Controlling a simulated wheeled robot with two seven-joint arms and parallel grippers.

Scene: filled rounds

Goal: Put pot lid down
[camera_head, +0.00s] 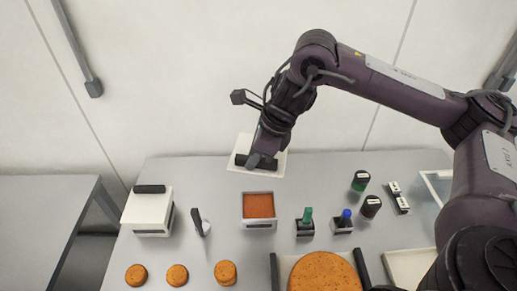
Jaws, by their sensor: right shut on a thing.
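My right gripper (262,161) is shut on the black bar handle of a white square pot lid (243,144). The lid is near the back edge of the table, apparently held above it; its exact height is hard to tell. A white square pot (258,224) with a reddish-brown filling stands uncovered just in front of the lid. A white box (147,212) with a black bar on top stands at the left. My left gripper is out of view.
Several orange-brown rounds (177,275) lie at the front left; a large one (322,274) is at the front middle. A small upright tool (200,224), green-topped (307,217) and blue-topped (345,217) items flank the pot. Bottles (371,206) and trays (410,264) are at the right.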

